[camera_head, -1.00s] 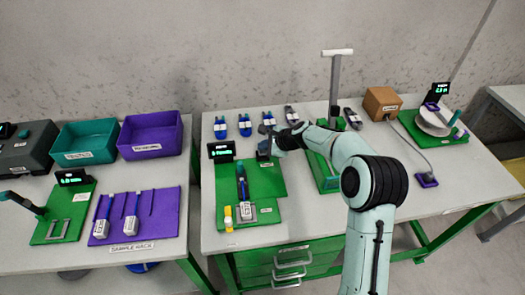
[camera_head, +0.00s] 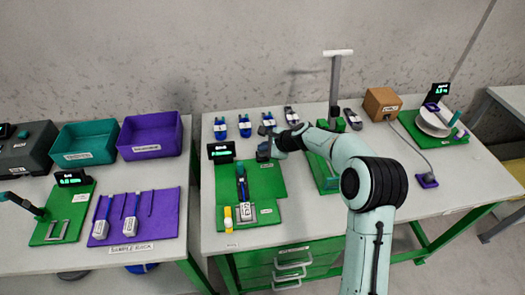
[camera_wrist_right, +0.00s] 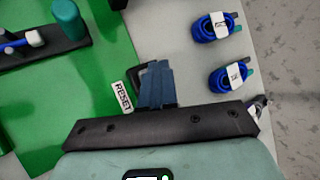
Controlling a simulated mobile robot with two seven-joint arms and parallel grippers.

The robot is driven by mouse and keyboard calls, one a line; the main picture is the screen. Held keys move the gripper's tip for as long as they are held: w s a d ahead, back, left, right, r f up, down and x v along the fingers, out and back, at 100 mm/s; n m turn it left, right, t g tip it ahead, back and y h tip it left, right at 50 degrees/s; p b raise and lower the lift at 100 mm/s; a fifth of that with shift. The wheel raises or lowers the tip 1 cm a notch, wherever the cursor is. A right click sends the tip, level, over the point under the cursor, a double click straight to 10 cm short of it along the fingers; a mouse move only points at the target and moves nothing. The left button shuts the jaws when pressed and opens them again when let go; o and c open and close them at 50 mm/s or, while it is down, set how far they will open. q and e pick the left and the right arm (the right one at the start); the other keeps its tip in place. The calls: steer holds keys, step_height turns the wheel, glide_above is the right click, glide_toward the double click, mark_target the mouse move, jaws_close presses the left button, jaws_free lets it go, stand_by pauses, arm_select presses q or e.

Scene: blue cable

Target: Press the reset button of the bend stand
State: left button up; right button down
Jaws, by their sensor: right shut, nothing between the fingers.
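The bend stand (camera_head: 265,183) is a green board on the right-hand table, with a small black display (camera_head: 221,151) at its back left corner. A blue cable (camera_head: 241,172) with a white tag lies along it. My right gripper (camera_head: 264,152) is over the stand's back edge, its fingers shut and empty. In the right wrist view the blue-grey fingers (camera_wrist_right: 156,86) point down beside a white RESET label (camera_wrist_right: 122,96). A black frame (camera_wrist_right: 143,73) shows partly behind the fingertips; the button itself is hidden, and I cannot tell whether they touch it. My left gripper is out of view.
Several coiled blue cables (camera_head: 245,125) lie behind the stand. A cardboard box (camera_head: 383,103) is further right.

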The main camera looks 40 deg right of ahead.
mark_target(264, 154)
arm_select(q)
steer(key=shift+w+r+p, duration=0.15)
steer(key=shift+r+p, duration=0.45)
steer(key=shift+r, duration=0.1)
arm_select(e)
steer(key=shift+r, duration=0.75)
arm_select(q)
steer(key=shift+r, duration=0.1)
arm_select(e)
steer(key=shift+r, duration=0.15)
step_height(264, 154, up, 5)
steer(key=p, duration=0.4)
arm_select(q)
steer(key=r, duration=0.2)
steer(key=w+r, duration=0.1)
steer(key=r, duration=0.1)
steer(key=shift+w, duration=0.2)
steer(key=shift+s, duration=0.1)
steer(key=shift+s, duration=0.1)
arm_select(e)
steer(key=shift+f, duration=0.2)
